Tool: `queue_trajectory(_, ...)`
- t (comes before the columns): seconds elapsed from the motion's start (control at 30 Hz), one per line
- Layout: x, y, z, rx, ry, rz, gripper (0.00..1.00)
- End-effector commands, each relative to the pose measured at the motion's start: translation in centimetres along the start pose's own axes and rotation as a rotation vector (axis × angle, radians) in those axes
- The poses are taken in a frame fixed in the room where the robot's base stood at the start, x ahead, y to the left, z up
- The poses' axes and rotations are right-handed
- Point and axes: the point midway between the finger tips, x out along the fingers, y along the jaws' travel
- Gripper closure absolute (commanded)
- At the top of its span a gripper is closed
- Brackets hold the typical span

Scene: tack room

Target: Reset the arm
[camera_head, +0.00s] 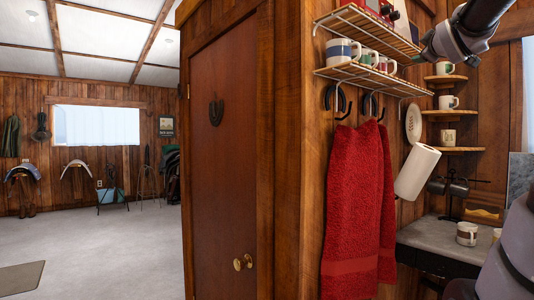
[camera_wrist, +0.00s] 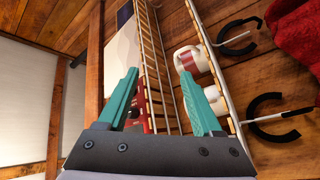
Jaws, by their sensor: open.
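My gripper (camera_wrist: 159,73) shows in the wrist view with its two teal fingers spread apart and nothing between them. Beyond the fingers is the wire and wood wall rack (camera_wrist: 150,60), seen turned on its side, with mugs (camera_wrist: 190,60) on it. In the head view my arm comes in at the upper right, raised beside the same rack (camera_head: 368,78). More of my arm shows at the lower right. The fingers cannot be made out in the head view. How far the fingertips are from the rack, I cannot tell.
A red towel (camera_head: 352,200) hangs from hooks under the rack. A paper towel roll (camera_head: 416,172), corner shelves with mugs (camera_head: 446,102) and a counter (camera_head: 440,236) stand at the right. A closed wooden door (camera_head: 232,150) is in the middle. Open floor (camera_head: 110,255) lies at the left.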

Motion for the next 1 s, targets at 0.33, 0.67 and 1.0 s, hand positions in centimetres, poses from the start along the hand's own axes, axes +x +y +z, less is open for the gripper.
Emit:
queue_trajectory(0.33,-15.4,-20.8,5.9,0.787,-0.600,-0.471,0.33)
queue_trajectory(0.67,-29.3,-30.7,6.8,1.094,-1.060,-0.724,0.33)
queue_trajectory(1.0,-30.9,-31.5,6.8,1.120,-1.118,-0.747,0.33)
